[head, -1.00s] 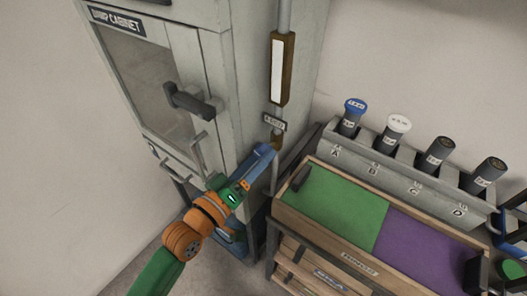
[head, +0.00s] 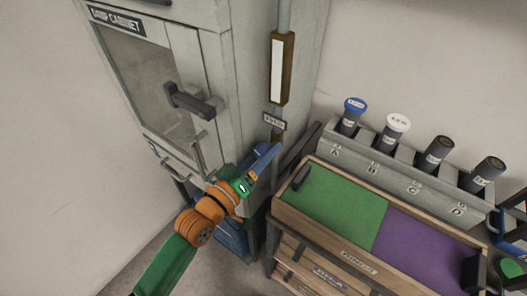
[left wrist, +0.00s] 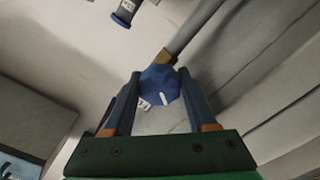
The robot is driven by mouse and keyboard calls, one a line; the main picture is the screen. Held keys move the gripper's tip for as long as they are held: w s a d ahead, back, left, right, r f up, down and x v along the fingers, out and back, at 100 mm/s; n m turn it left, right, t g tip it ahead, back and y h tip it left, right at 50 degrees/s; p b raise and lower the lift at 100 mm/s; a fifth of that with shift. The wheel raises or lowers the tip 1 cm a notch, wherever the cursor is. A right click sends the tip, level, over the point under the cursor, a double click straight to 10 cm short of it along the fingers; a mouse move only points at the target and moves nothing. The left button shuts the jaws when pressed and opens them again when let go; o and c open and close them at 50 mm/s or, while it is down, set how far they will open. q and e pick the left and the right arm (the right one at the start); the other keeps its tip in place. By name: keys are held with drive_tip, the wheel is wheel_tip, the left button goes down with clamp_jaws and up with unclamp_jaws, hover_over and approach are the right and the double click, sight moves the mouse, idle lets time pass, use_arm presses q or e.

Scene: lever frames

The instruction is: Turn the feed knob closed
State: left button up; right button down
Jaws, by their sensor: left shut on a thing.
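The feed knob (left wrist: 160,84) is a blue faceted knob with a short white mark, seen in the left wrist view below a brass fitting on a grey pipe. My left gripper (left wrist: 160,92) is shut on it, one finger on each side. In the head view my left gripper (head: 268,154) reaches up to the pipe below the feed label (head: 275,122), and its fingers hide the knob there. The white mark points toward the lower right in the left wrist view. My right gripper is not in view.
The grey cabinet (head: 228,90) with its handle (head: 193,100) stands close to the left of my arm. A wooden box with a green (head: 332,207) and a purple (head: 425,243) top is at the right. Behind it a grey rack (head: 400,172) holds several capped bottles.

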use_arm(q)
drive_tip(key=m+p, duration=0.2)
drive_tip(key=m, duration=0.3)
drive_tip(key=shift+m, duration=0.3)
drive_tip(key=shift+m+p, duration=0.7)
drive_tip(key=shift+m, duration=2.2)
drive_tip(key=o, duration=1.1)
